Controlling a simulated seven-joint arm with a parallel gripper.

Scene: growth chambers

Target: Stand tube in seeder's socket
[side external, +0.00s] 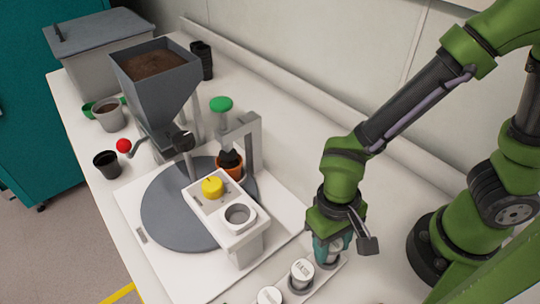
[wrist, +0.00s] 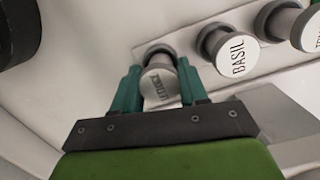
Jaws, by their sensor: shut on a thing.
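The seeder (side external: 247,245) is a white box with a yellow button (side external: 212,187) and a round grey socket (side external: 239,214), which looks empty. It stands to the left of my gripper in the side view.
The white rack (side external: 323,275) also holds the BASIL tube (side external: 302,272), also in the wrist view (wrist: 236,52), and another tube (side external: 269,297). A grey turntable (side external: 165,205) with an orange pot (side external: 230,167), a bracket (side external: 250,135) and a soil hopper (side external: 155,85) stand beyond the seeder.

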